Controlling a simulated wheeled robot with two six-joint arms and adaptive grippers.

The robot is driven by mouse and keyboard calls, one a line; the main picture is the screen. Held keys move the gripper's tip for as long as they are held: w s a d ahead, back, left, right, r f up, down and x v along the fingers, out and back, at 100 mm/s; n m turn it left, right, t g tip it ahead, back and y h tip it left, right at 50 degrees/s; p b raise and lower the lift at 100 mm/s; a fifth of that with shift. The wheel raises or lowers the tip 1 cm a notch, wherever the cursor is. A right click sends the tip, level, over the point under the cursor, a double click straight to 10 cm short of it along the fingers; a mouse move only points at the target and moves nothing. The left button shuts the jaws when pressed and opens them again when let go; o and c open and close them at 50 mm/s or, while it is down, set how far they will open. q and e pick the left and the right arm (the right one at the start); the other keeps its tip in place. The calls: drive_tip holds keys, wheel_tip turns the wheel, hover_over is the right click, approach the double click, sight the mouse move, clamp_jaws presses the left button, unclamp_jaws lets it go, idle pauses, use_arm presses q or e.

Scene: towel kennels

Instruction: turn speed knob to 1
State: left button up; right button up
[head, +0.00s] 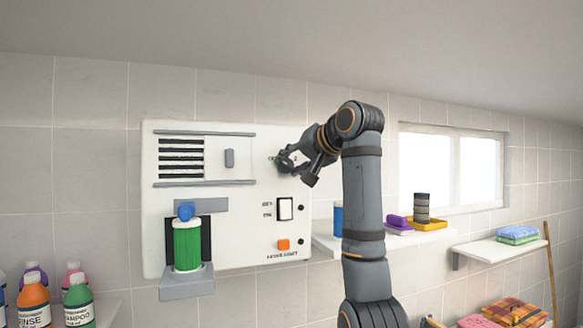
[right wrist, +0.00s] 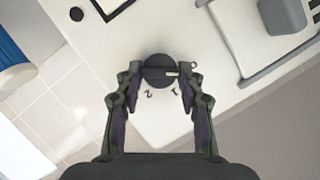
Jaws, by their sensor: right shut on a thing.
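The speed knob (right wrist: 158,70) is a dark round knob on the white wall panel (head: 225,240). In the right wrist view its white pointer line points right, close to a mark that looks like 0. The marks 1 and 2 lie below the knob in that view. My right gripper (head: 285,161) is at the panel's upper right and covers most of the knob in the head view. In the right wrist view its two fingers (right wrist: 159,80) stand on either side of the knob, shut on it. My left gripper is not in view.
The panel also has a rocker switch (head: 285,209), an orange button (head: 283,245), a vent (head: 181,158) and a green cylinder (head: 187,246) in a grey holder. Bottles (head: 79,303) stand at lower left. Shelves (head: 497,250) hold things on the right.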

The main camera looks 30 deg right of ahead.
drive_tip(key=m+t+y+b, duration=0.1)
drive_tip(key=m+b, duration=0.2)
drive_tip(key=b, duration=0.1)
drive_tip(key=f+m+t+y+b, duration=0.1)
drive_tip(key=m+b, duration=0.1)
drive_tip(key=b, duration=0.2)
drive_tip(key=shift+d+m+b, duration=0.2)
drive_tip(key=shift+m+b, duration=0.1)
drive_tip(key=shift+m, duration=0.1)
drive_tip(key=shift+r+m+t+y+b, duration=0.1)
drive_tip(key=shift+m+t+y+b, duration=0.45)
drive_tip(key=shift+m+b, duration=0.9)
drive_tip(key=o, duration=1.2)
